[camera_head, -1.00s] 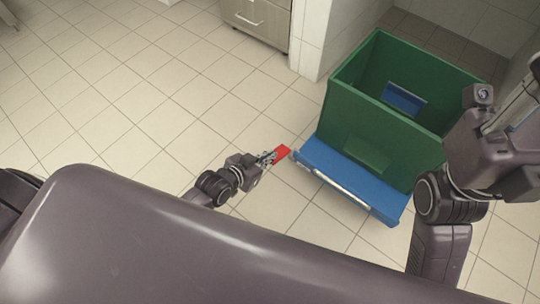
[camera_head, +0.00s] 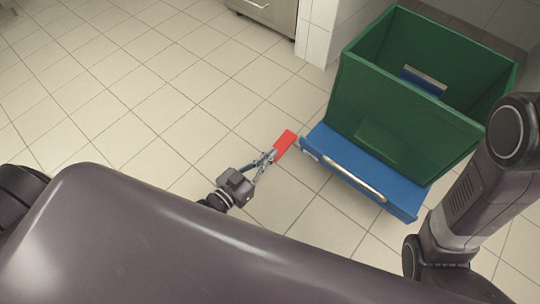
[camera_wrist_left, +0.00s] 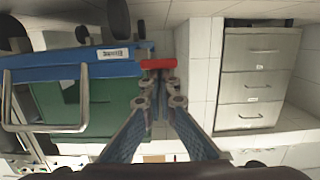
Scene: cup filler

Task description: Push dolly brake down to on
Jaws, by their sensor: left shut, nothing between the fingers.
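The red brake pedal (camera_head: 285,142) sticks out from the left end of the blue dolly (camera_head: 375,175). In the left wrist view the red pedal (camera_wrist_left: 158,63) lies just beyond my fingertips, beside the dolly's blue frame (camera_wrist_left: 80,66). My left gripper (camera_head: 267,157) is shut and empty, with its tips (camera_wrist_left: 158,88) close to the pedal's near side. I cannot tell whether they touch it. The pedal's exact tilt is hard to judge. My right arm comes in at the right edge, but its gripper is out of view.
A green open bin (camera_head: 395,115) stands on the dolly. The dolly has a metal handle bar (camera_head: 345,177) along its near side. A tiled wall corner (camera_head: 318,35) and a drawer cabinet (camera_head: 275,14) stand behind. The tiled floor to the left is clear.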

